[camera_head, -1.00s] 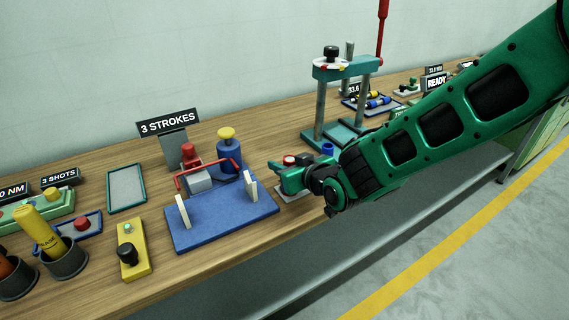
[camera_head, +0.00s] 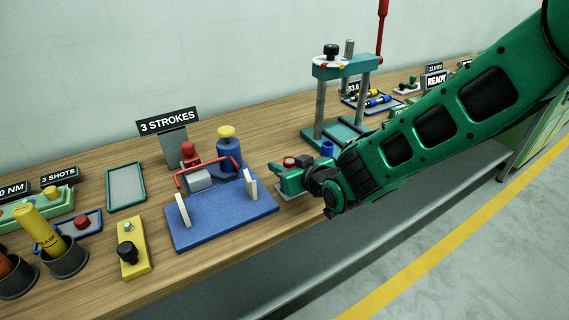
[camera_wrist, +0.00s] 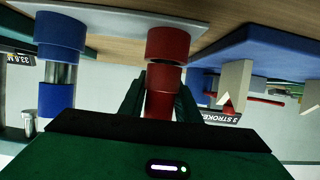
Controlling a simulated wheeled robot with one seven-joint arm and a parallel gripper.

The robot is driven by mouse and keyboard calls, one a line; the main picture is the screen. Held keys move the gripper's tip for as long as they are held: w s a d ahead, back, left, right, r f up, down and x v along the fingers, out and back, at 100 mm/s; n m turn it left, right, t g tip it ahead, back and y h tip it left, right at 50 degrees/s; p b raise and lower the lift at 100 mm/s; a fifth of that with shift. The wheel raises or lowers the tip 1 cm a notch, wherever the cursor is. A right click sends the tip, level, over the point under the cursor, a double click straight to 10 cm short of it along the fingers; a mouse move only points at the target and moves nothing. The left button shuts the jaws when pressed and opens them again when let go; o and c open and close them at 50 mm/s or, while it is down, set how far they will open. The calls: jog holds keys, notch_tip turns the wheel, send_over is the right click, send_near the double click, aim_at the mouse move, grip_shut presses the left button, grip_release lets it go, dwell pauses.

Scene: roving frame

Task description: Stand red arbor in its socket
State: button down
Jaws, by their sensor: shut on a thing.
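The red arbor (camera_wrist: 163,88) is held between the two fingers of my gripper (camera_wrist: 160,100), in an upside-down wrist view. A wider red collar, seemingly the red socket (camera_wrist: 174,43), stands on a pale plate (camera_wrist: 115,18). The arbor's end meets the collar in this view; I cannot tell whether it is inside it. Beside it a blue collar (camera_wrist: 61,35) holds a silver shank with a blue end (camera_wrist: 56,100). In the head view my gripper (camera_head: 284,176) is low over the bench's front edge, with a red top (camera_head: 289,161) showing at it.
A blue fixture (camera_head: 220,215) with pale uprights lies left of my gripper. A teal press (camera_head: 340,72) stands behind it to the right. A yellow box (camera_head: 134,240) and cups (camera_head: 65,262) are farther left. Bare wood shows along the bench front.

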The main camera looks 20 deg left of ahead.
jog(key=shift+f, duration=0.25)
jog(key=c, duration=0.6)
grip_release()
jog(key=v, duration=1)
jog(key=shift+s+d+r, duration=0.15)
jog(key=shift+d+r, duration=0.05)
jog(key=shift+d, duration=0.15)
dwell(0.7)
